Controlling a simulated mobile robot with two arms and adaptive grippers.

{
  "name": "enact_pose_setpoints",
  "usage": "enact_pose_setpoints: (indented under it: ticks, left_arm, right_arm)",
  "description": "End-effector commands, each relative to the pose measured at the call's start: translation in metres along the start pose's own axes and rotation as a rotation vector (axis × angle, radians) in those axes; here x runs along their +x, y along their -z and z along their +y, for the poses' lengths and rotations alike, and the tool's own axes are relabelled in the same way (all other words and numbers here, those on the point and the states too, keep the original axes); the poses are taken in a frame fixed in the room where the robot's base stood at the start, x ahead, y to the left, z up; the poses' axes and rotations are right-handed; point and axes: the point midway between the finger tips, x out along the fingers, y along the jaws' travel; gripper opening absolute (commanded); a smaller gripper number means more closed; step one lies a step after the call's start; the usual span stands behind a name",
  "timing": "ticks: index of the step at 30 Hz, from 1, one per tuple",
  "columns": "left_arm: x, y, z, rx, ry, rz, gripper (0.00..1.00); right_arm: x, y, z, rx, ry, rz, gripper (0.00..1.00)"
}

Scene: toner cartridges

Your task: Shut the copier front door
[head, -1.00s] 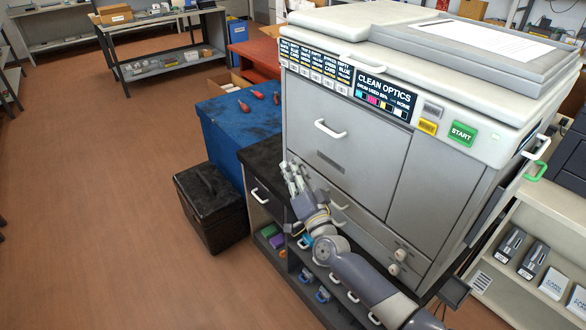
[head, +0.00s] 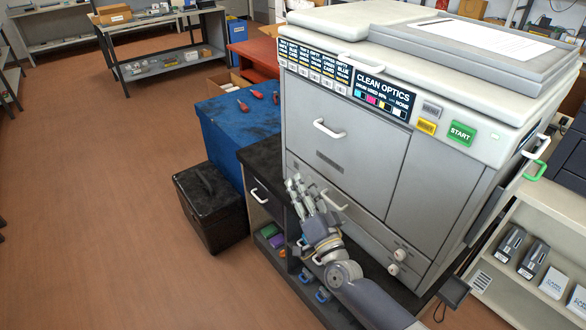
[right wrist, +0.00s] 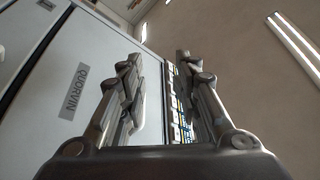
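The copier (head: 440,185) is a large pale grey machine on a dark-topped stand. Its front door, a wide grey panel (head: 350,165) with a white handle (head: 329,129), looks flush with the front face. My right gripper (head: 298,184) is in front of the lower left of the copier, below that panel. Its two fingers are apart, with nothing between them. The right wrist view shows the open fingers (right wrist: 158,70) with a grey panel marked QUORVIN (right wrist: 75,90) and part of the label strip beyond. I cannot tell whether the fingers touch the copier. My left gripper is not in view.
A blue cabinet (head: 228,138) with red-handled tools on top and a black box (head: 208,205) stand left of the copier. A pale shelf (head: 520,225) with cartridges and boxes is at the right. The brown floor at left is clear.

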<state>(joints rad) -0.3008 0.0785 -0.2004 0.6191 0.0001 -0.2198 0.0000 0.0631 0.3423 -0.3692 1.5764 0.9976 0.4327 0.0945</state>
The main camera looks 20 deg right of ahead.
Motion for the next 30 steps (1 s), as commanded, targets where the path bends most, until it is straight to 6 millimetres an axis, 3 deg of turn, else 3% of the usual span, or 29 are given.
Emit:
enact_pose_setpoints:
  ticks: [3,9,26,30]
  left_arm:
    - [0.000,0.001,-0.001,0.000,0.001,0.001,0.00]
    - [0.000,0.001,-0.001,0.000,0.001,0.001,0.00]
    - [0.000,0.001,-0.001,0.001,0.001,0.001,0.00]
    - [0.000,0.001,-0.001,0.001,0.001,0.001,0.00]
  right_arm:
    - [-0.025,0.000,0.001,0.000,-0.001,-0.001,0.30]
    - [-0.052,0.000,0.001,-0.001,-0.001,0.001,0.30]
    - [-0.059,0.000,0.000,-0.001,0.000,0.001,0.30]
    - [-0.065,-0.015,0.015,-0.033,-0.026,-0.036,0.30]
